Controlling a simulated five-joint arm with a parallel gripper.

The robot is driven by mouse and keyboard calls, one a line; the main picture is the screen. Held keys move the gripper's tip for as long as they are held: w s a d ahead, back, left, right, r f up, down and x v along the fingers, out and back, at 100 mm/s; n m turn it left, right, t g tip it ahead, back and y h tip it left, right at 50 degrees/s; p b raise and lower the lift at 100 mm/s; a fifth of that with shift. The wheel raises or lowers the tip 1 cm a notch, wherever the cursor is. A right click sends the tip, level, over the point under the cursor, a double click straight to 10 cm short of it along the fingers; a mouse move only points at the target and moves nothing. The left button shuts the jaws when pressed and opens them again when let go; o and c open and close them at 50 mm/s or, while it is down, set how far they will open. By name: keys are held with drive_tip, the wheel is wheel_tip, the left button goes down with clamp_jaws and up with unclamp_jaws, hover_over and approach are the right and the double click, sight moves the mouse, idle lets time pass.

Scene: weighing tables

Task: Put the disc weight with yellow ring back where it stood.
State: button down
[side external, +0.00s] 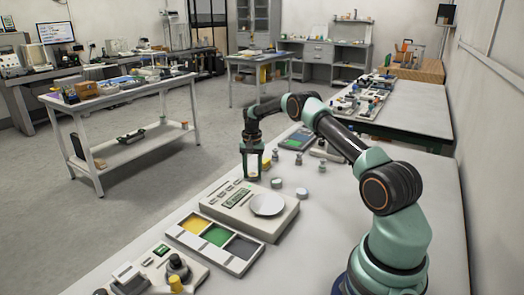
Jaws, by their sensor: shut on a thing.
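My gripper (253,174) points down above the back of the white scale (283,222), behind its round pan (267,205). It is shut on a small pale thing with a yellowish tint, which I take for the disc weight with yellow ring (252,176). The fingers hide much of it, and the ring is too small to make out clearly. The scale pan looks empty. Two pale discs (276,183) (302,193) stand on the table to the right of the gripper, behind the scale.
A tray with yellow, green and grey sections (258,262) lies in front of the scale. Small metal weights (299,159) (322,166) stand farther back, near a dark flat device (297,139). Another instrument (160,260) is at the lower left. The table right of the scale is clear.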

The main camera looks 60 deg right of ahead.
drive_tip(key=shift+f, duration=0.1)
drive_tip(key=shift+c, duration=1.7)
unclamp_jaws()
